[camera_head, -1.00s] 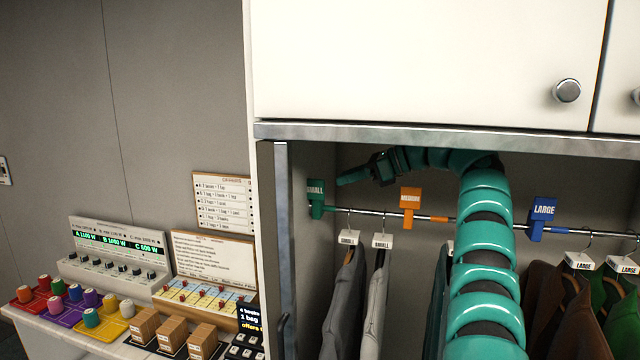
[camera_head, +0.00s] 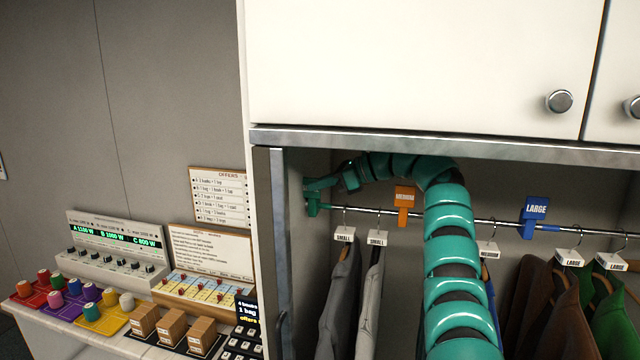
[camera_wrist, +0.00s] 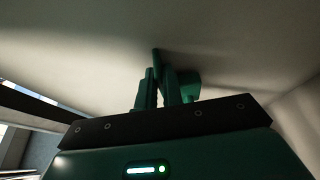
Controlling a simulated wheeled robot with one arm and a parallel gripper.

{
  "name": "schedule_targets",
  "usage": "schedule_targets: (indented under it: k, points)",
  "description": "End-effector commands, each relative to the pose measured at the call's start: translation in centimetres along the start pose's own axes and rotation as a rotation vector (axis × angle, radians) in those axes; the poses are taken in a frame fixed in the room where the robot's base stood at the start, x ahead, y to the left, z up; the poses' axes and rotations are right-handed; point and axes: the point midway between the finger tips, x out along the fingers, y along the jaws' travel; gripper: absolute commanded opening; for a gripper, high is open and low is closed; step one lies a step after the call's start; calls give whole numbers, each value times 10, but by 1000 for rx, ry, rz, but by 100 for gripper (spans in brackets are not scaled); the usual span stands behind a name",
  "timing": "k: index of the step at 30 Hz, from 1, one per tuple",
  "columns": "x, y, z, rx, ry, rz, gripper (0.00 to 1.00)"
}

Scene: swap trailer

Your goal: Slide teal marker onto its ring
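The teal marker (camera_head: 313,206) hangs at the left end of the rail (camera_head: 380,212), beside the cabinet's left wall. My gripper (camera_head: 318,184) is at the marker's upper part and covers its SMALL label. In the wrist view my gripper's two fingers (camera_wrist: 158,88) stand close together, with a thin dark teal edge between them. A teal block (camera_wrist: 188,84), likely part of the marker, shows just right of the fingers. Whether the fingers press on the marker is unclear. The teal ring is too small and dark to make out surely.
The orange MEDIUM marker (camera_head: 404,200) and blue LARGE marker (camera_head: 535,213) sit further right on the rail. Grey garments (camera_head: 340,290) hang below, brown and green ones at right. The cabinet's lower edge (camera_head: 400,140) is close above my arm. A cluttered counter (camera_head: 60,315) stands left, outside.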

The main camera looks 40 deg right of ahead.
Motion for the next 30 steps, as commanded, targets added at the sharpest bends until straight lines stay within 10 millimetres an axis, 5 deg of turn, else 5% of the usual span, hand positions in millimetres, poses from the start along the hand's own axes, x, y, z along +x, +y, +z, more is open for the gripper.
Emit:
schedule_targets:
  k: [27,30]
  points:
    - [-24,0,-10,0,-1,2,0]
    - [-24,0,-9,0,-2,2,25]
